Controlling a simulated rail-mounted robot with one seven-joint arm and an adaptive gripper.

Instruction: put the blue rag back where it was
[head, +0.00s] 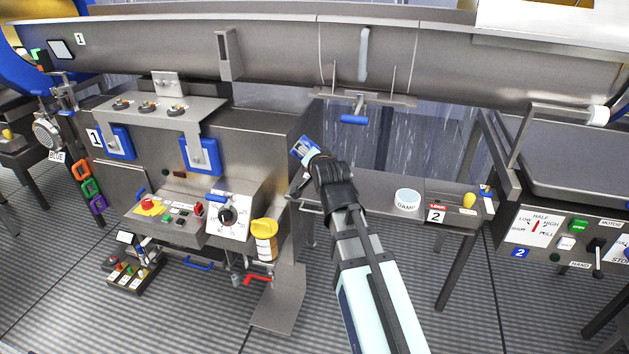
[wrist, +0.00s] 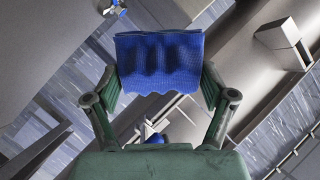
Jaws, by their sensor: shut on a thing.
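The blue rag (wrist: 160,62) fills the upper middle of the wrist view, a folded-looking cloth with a wavy lower edge. My gripper (wrist: 158,88) is shut on it, with one finger at each side. In the head view my gripper (head: 308,153) is near the middle, above the left end of the steel bench (head: 370,192) and just right of the machine cabinet. Blue shows at its tip there, small and partly hidden by the fingers. A round white tub marked DAMP (head: 407,200) stands on the bench, apart from my gripper.
A long steel drum trough (head: 270,55) runs across the back, with a blue-handled lever (head: 354,119) below it. The left cabinet carries a control panel (head: 180,218) and a yellow-lidded jar (head: 265,240). A sign-numbered box (head: 450,200) occupies the bench's right end.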

